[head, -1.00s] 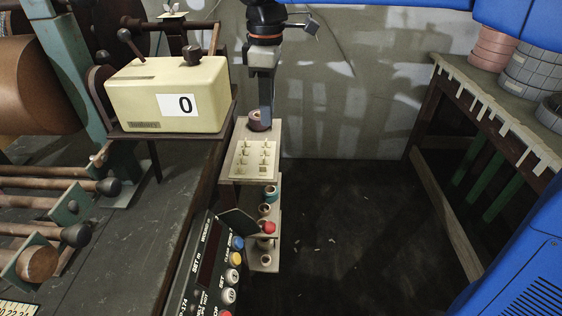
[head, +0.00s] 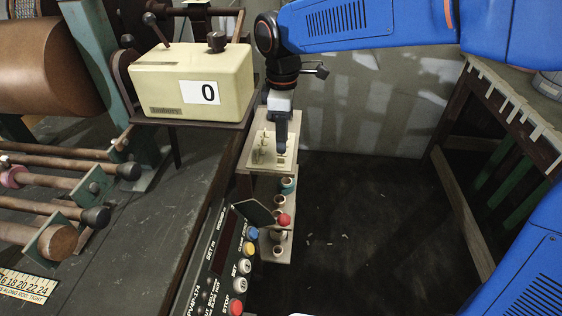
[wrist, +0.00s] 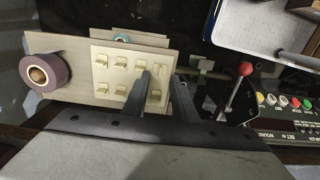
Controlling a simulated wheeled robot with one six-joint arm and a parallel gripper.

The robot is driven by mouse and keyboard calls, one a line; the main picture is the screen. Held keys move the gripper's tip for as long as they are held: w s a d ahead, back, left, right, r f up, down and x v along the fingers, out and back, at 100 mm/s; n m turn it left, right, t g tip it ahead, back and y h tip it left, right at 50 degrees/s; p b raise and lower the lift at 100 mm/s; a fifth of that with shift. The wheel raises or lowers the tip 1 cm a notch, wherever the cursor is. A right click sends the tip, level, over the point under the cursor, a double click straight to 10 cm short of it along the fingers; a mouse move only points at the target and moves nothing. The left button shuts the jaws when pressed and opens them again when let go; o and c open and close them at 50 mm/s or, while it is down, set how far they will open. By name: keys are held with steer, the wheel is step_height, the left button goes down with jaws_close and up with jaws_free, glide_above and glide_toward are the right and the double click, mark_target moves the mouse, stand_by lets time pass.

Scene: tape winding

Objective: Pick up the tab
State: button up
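Small cream tabs stand in two rows on a pale board (wrist: 110,76), which also shows in the head view (head: 257,163). In the wrist view my gripper (wrist: 164,76) is open, its two dark fingers apart over the right end of the board. One tab (wrist: 160,69) shows between the fingertips, and another tab (wrist: 156,96) shows between the fingers lower down. I cannot tell whether a finger touches either. In the head view my gripper (head: 281,150) points down at the board, hiding some tabs.
A brown tape roll (wrist: 42,72) stands left of the board in the wrist view. A red ball-topped lever (head: 284,219) and a button panel (head: 238,262) are close on the near side. A cream counter box (head: 190,75) stands left.

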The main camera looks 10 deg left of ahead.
mark_target(281, 161)
steer(key=shift+a+f, duration=0.15)
steer(key=shift+f, duration=2.7)
jaws_close()
